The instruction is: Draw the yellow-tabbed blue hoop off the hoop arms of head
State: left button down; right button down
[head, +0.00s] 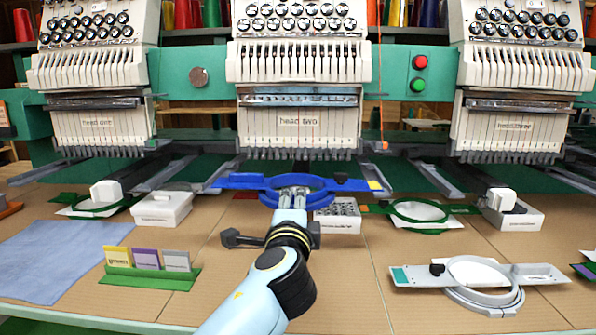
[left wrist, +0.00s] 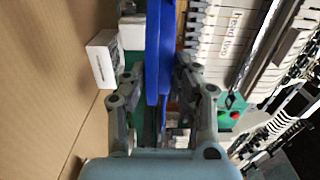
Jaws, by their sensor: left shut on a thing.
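The blue hoop (head: 240,182) lies level in front of the middle machine head, labelled head two (head: 298,122). Its yellow tab (head: 375,185) is at the right end of its bar. My left gripper (head: 293,192) is shut on the near rim of the hoop's ring. In the left wrist view the blue hoop (left wrist: 160,50) stands edge-on between the two fingers (left wrist: 158,85). The dark hoop arms (head: 376,177) run back under the head near the bar's ends. I cannot tell whether bar and arms still touch. My right gripper is not in view.
A card stand (head: 150,276) and blue cloth (head: 60,260) are at left. Bare board lies between.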

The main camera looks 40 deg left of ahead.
pick_arm(q)
jog(key=shift+v, duration=1.25)
jog(key=c, duration=1)
grip_release()
jog(key=shift+o, duration=0.2)
jog(key=shift+s, duration=0.1)
